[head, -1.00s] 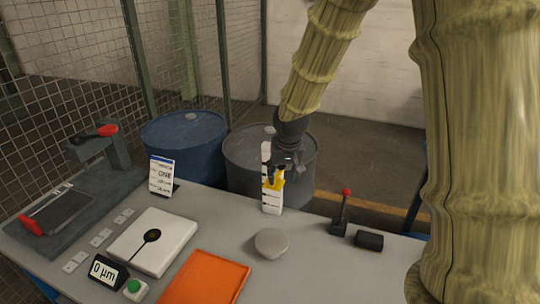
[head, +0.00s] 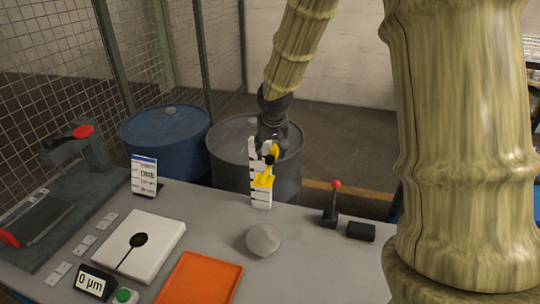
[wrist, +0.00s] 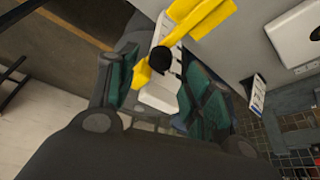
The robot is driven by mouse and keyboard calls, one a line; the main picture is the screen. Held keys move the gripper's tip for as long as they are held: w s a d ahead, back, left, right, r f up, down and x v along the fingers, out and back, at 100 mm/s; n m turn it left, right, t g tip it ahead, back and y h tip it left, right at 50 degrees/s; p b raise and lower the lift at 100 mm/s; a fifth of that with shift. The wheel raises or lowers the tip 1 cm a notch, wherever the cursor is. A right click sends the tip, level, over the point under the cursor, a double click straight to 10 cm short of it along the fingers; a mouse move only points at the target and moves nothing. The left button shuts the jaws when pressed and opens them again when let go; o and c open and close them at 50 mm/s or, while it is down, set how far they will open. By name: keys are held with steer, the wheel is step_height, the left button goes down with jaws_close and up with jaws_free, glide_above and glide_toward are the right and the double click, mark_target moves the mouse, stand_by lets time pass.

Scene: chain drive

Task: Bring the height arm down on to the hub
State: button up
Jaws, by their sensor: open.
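The yellow height arm (head: 264,178) sits on a white upright scale post (head: 261,198) with black marks, at the table's back edge. It also shows in the wrist view (wrist: 205,14), with a black knob (wrist: 161,58) beside it. My gripper (head: 268,147) is at the upper part of the post. In the wrist view my gripper (wrist: 158,68) is open, its green-padded fingers on either side of the post and the knob. I cannot tell whether they touch. A grey rounded piece (head: 263,240), perhaps the hub, lies on the table in front of the post.
An orange tray (head: 205,280) and a white plate (head: 160,236) lie front left. A red-knobbed lever (head: 332,208) and a black block (head: 361,231) stand right of the post. Two drums stand behind the table. A small sign (head: 143,173) stands left of the post.

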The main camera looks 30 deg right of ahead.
mark_target(270, 157)
steer(key=shift+p+x, duration=0.65)
steer(key=shift+x, duration=1.95)
jaws_close()
